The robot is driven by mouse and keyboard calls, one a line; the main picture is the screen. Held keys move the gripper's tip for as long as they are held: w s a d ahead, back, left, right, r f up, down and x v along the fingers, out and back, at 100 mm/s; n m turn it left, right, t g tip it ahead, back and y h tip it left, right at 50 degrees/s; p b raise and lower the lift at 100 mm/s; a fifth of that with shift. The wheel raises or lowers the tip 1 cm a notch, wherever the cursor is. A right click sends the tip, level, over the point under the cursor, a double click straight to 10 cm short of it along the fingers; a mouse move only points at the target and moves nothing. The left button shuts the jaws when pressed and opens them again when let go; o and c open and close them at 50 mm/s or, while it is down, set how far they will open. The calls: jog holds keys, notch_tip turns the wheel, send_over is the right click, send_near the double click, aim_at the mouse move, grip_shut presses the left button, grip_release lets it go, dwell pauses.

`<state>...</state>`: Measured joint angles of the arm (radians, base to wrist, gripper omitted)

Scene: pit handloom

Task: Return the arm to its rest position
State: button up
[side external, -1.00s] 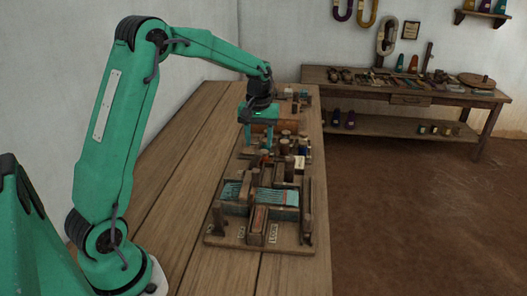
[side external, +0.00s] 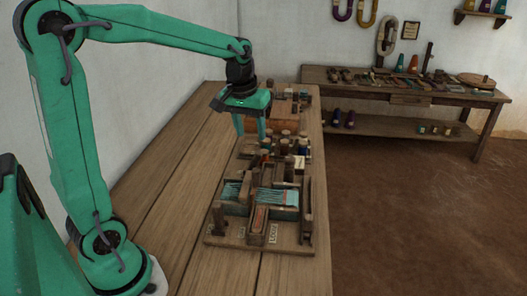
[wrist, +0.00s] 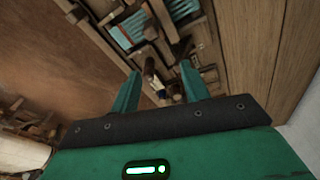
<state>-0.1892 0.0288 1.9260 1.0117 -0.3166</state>
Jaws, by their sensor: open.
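My gripper (side external: 250,130) is green and points down above the middle of the loom board, with its two fingers apart and nothing seen between them. In the wrist view my gripper (wrist: 160,88) also shows two spread green fingers over the wooden parts. The loom board (side external: 222,243) lies on the long wooden table and carries a blue-threaded frame (side external: 283,198), wooden blocks and several small spools. The blue threads (wrist: 122,32) also show in the wrist view. The fingertips look apart from the board parts, but the exact gap is hard to tell.
An orange-brown wooden box (side external: 284,118) stands behind the gripper. The left strip of the long table (side external: 165,170) is bare. A back bench (side external: 410,97) with small tools stands at the right, across a brown floor. A pale wall runs along the left.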

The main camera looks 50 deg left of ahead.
jog(key=s+d+r+m+t, duration=0.1)
jog(key=s+d+m, duration=0.2)
jog(key=s, duration=0.5)
jog(key=s+d+m+t, duration=0.2)
jog(key=s+d, duration=0.2)
jog(key=s, duration=0.5)
jog(key=shift+d+r+m+t, duration=0.25)
jog(key=shift+r+m+t, duration=0.05)
jog(key=shift+r+m, duration=0.1)
